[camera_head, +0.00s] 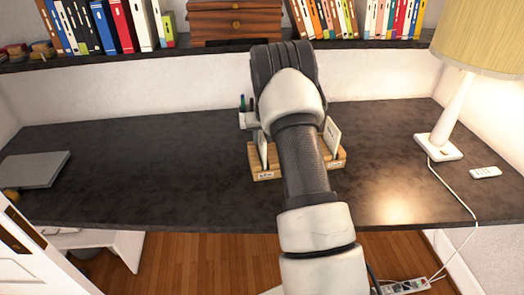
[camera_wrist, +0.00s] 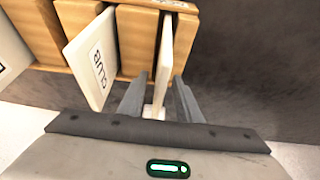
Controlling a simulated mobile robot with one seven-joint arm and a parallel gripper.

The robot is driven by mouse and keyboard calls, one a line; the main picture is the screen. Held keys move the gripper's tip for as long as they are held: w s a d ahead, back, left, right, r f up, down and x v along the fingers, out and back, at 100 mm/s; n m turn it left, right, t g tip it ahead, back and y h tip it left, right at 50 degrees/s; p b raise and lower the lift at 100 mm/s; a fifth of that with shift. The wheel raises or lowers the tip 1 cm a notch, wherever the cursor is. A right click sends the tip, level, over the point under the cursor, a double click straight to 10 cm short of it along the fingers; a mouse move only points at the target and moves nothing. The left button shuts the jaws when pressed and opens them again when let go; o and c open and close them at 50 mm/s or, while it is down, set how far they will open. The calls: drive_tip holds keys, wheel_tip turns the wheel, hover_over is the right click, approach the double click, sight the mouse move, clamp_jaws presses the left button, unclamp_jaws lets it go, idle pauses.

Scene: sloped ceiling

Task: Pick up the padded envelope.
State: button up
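A thin, pale, upright item (camera_wrist: 165,50), seen nearly edge-on, stands in a slot of the wooden letter holder (camera_wrist: 133,40). It may be the padded envelope, but its face is hidden. My gripper (camera_wrist: 160,84) is open in the wrist view, its two grey fingers on either side of this item with gaps visible. A white lettered envelope or card (camera_wrist: 92,58) leans in the slot to the left. In the head view the holder (camera_head: 264,175) stands mid-desk, with a white item (camera_head: 332,136) at its right end. My arm hides the fingers and the holder's middle there.
The dark desk (camera_head: 130,165) is mostly clear on both sides of the holder. A grey flat laptop-like object (camera_head: 33,170) lies at left. A lamp (camera_head: 439,147) and a white remote (camera_head: 485,172) are at right. A shelf with books and a wooden drawer box (camera_head: 235,22) runs behind.

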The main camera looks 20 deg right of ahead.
clamp_jaws()
drive_tip(key=shift+r, duration=0.1)
wheel_tip(320, 180, up, 10)
drive_tip(key=shift+r, duration=0.2)
idle(0.4)
drive_tip(key=shift+a, duration=0.1)
